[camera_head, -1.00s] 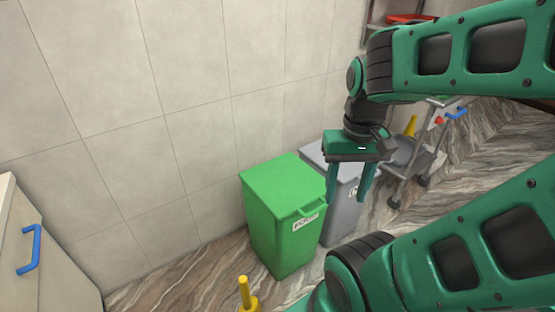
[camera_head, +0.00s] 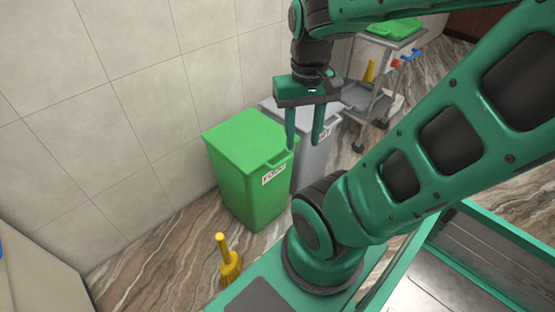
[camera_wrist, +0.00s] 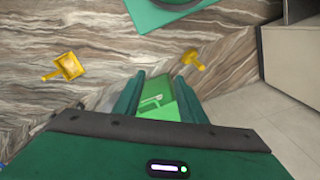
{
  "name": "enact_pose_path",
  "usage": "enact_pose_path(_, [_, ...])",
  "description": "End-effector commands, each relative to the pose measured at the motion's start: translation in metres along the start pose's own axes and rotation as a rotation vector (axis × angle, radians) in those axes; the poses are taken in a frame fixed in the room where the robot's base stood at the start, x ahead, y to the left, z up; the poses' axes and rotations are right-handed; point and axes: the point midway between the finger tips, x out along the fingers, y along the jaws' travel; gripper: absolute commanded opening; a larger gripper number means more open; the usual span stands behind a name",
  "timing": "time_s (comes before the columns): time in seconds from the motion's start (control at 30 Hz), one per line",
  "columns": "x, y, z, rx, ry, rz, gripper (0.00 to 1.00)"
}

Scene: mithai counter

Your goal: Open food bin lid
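The green food bin (camera_head: 250,185) stands on the floor by the tiled wall, with a label on its front that appears to read FOOD. Its green lid (camera_head: 245,135) is shut, with a handle lip at its front edge. My gripper (camera_head: 303,146) points down with its two fingers apart and nothing between them. In the head view it appears at the lid's right edge, in front of the grey bin; the height gap is hard to judge. In the wrist view, part of the green bin (camera_wrist: 160,103) shows between and beyond the fingers (camera_wrist: 158,80).
A grey bin (camera_head: 312,160) stands right beside the green one. A yellow brush (camera_head: 229,262) is on the floor in front, and a yellow dustpan (camera_wrist: 69,66) shows in the wrist view. A grey trolley (camera_head: 368,103) stands behind. A pale cabinet (camera_head: 45,275) is at lower left.

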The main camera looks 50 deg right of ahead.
Motion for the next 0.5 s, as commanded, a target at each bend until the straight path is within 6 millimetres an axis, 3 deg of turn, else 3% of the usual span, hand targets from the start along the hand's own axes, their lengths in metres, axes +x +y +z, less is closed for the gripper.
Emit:
enact_pose_path(0.07, [-0.005,0.006,0.008,0.000,0.008,-0.007,0.33])
enact_pose_path(0.17, [-0.003,0.005,-0.001,-0.001,-0.007,-0.004,0.33])
enact_pose_path(0.5, [0.025,0.002,-0.065,-0.028,-0.121,-0.040,0.33])
